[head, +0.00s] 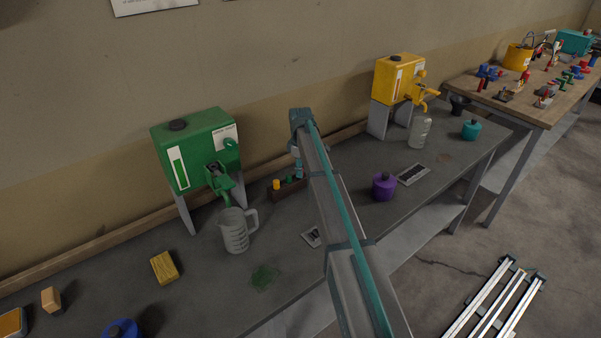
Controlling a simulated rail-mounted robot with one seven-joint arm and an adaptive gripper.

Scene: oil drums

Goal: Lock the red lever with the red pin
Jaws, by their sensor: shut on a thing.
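My gripper (298,169) points down at the right end of a small brown rack (274,196) on the grey workbench, partly behind my own arm. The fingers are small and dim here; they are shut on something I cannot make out. The rack holds a yellow pin (276,184) and a green pin (289,179). I cannot make out a red pin. No red lever shows clearly on this bench; the near drums have a green lever (222,178) and a yellow lever (423,94).
The green drum (195,150) and yellow drum (397,78) stand on supports at the back. A clear jug (234,232), purple container (384,187), bottle (419,132) and yellow sponge (164,267) stand or lie on the bench. A wooden table (535,112) at right holds several coloured parts.

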